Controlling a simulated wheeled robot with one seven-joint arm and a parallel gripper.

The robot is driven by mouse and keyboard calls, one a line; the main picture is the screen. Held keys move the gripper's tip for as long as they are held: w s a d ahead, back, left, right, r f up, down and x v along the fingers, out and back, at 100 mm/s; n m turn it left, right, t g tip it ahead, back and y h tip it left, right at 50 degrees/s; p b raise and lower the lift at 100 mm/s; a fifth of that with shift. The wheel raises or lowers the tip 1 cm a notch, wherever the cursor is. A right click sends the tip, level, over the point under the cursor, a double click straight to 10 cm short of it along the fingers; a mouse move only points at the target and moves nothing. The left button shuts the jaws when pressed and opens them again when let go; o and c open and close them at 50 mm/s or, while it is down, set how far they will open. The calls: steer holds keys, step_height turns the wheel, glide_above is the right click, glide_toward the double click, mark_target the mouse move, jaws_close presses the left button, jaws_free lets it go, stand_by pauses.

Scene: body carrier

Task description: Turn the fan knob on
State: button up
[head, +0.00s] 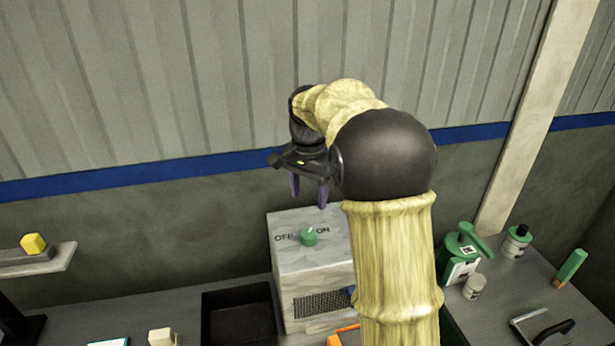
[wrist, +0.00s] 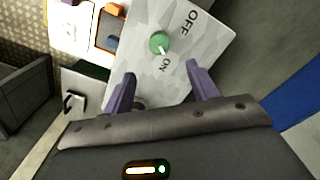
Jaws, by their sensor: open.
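The fan knob (head: 308,236) is a small round green knob with a white pointer on top of a pale grey box (head: 290,262). The words OFF and ON are printed to its left and right in the head view. In the wrist view the knob (wrist: 159,43) shows beyond my fingertips, its white pointer towards the ON label. My gripper (head: 309,197) is above the box, fingers down, open and empty. In the wrist view its two purple fingers (wrist: 158,72) stand apart, with the knob a little beyond them, not between them.
A dark open bin (head: 238,318) stands left of the box. A yellow block (head: 33,244) sits on a shelf at the far left. A green canister (head: 459,256) and small bottles (head: 515,243) stand on the bench at right. The wall is behind.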

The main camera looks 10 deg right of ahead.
step_height(320, 180, up, 5)
steer(key=shift+w+r, duration=0.1)
stand_by(0.3)
steer(key=s+f+n+t, duration=0.2)
steer(key=s+f+n, duration=0.8)
steer(key=s+f, duration=0.8)
steer(key=s, duration=0.3)
steer(key=shift+f+t, duration=0.2)
steer(key=shift+t, duration=0.1)
steer(key=shift+s+a, duration=0.1)
